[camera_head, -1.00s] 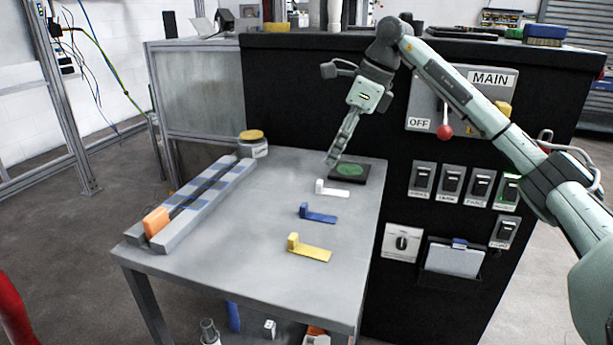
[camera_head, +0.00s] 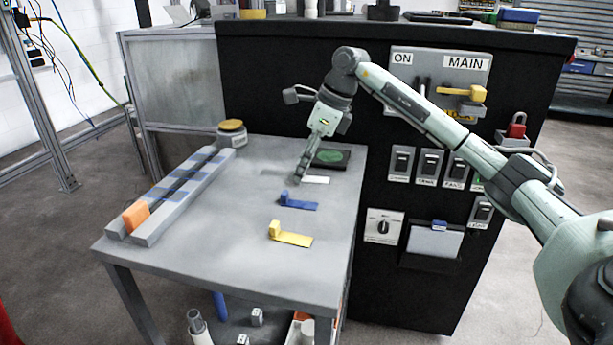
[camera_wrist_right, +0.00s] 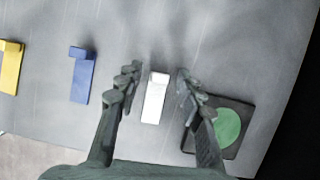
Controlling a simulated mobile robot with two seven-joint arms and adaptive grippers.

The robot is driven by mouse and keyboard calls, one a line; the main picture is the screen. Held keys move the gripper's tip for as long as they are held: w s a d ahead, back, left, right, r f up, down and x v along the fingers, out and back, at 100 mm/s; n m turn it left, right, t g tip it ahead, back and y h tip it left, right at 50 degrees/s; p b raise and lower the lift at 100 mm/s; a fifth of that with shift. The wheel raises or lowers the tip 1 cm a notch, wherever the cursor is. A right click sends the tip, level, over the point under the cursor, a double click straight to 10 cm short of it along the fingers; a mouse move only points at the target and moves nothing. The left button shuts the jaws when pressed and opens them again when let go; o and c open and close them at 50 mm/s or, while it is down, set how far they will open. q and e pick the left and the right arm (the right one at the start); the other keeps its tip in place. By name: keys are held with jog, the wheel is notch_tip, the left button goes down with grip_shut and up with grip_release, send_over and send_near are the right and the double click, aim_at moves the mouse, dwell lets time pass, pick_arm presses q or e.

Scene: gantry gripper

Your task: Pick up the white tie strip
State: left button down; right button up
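The white tie strip (camera_head: 317,180) lies on the grey table, partly hidden behind my right gripper in the head view. In the right wrist view the white strip (camera_wrist_right: 155,97) lies between the two fingers. My right gripper (camera_wrist_right: 158,72) is open there, one finger to each side of the strip, with visible gaps. In the head view the right gripper (camera_head: 300,181) points down at the raised end of the strip, close to the table. Contact with the strip cannot be told. My left gripper is not in view.
A blue strip (camera_head: 302,204) and a yellow strip (camera_head: 295,239) lie nearer the front. A black pad with a green disc (camera_head: 331,156) is close behind the white one. A grey rail (camera_head: 190,205) and a jar (camera_head: 231,138) stand left. The black cabinet (camera_head: 390,270) borders the right.

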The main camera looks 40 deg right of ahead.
jog(key=c, duration=0.6)
jog(key=shift+r, duration=0.15)
